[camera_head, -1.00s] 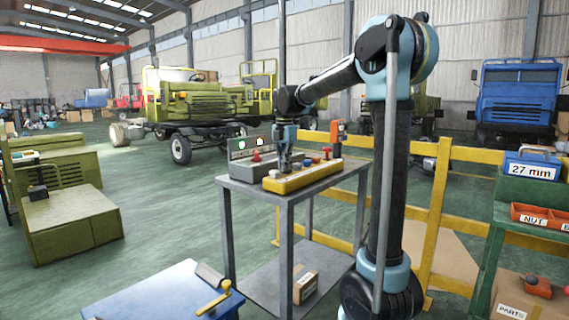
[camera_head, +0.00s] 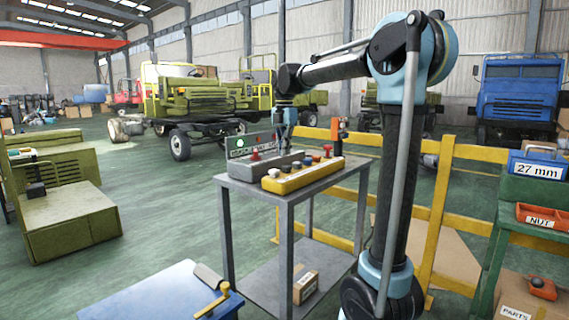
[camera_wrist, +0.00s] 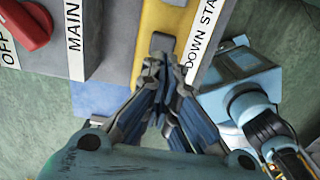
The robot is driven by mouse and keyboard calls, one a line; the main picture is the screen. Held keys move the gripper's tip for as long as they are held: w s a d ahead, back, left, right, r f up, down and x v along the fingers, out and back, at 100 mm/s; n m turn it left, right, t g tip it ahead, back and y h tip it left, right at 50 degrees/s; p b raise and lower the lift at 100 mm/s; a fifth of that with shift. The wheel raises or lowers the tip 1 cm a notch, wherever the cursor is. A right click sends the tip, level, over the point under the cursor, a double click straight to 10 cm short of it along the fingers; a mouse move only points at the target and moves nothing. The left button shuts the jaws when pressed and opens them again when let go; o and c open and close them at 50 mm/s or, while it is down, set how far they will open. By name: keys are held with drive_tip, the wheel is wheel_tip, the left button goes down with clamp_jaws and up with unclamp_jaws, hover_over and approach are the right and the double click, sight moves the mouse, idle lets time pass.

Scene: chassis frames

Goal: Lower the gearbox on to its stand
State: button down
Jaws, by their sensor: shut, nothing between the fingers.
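I cannot make out the gearbox or its stand in either view. A yellow control box (camera_head: 290,183) with several coloured buttons lies on the grey table (camera_head: 352,170). In the wrist view the yellow box (camera_wrist: 160,17) has a label reading "DOWN" and a second, cut-off word. My gripper (camera_head: 282,148) is shut and empty, above the grey and yellow boxes. In the wrist view its fingertips (camera_wrist: 158,66) overlap the lower end of the yellow box, close to a dark square button (camera_wrist: 161,43). I cannot tell whether they touch.
A grey box (camera_head: 240,172) with a red knob stands behind the yellow one; its red switch (camera_wrist: 22,22) has "OFF" and "MAIN" labels. A panel (camera_head: 240,146) carries a lit green lamp. A yellow railing (camera_head: 440,195) runs behind the table. A blue table (camera_head: 150,292) is in front.

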sight(285, 167)
wheel_tip(285, 167, up, 8)
drive_tip(key=shift+r, duration=0.25)
drive_tip(key=shift+s, duration=0.1)
idle(0.6)
drive_tip(key=s+d+f+m+t, duration=0.1)
drive_tip(key=s+d+f+m, duration=1.3)
drive_tip(key=s+d+f, duration=0.15)
drive_tip(key=s+d+f+m, duration=0.3)
drive_tip(key=s+f+m, duration=0.4)
drive_tip(key=f, duration=0.3)
drive_tip(key=s+d+f+m+t, duration=0.1)
drive_tip(key=s+d+f+m, duration=0.3)
drive_tip(key=s+f+m, duration=0.3)
wheel_tip(285, 167, down, 4)
drive_tip(key=shift+s+f, duration=0.2)
drive_tip(key=shift+s, duration=0.5)
drive_tip(key=shift+a, duration=0.15)
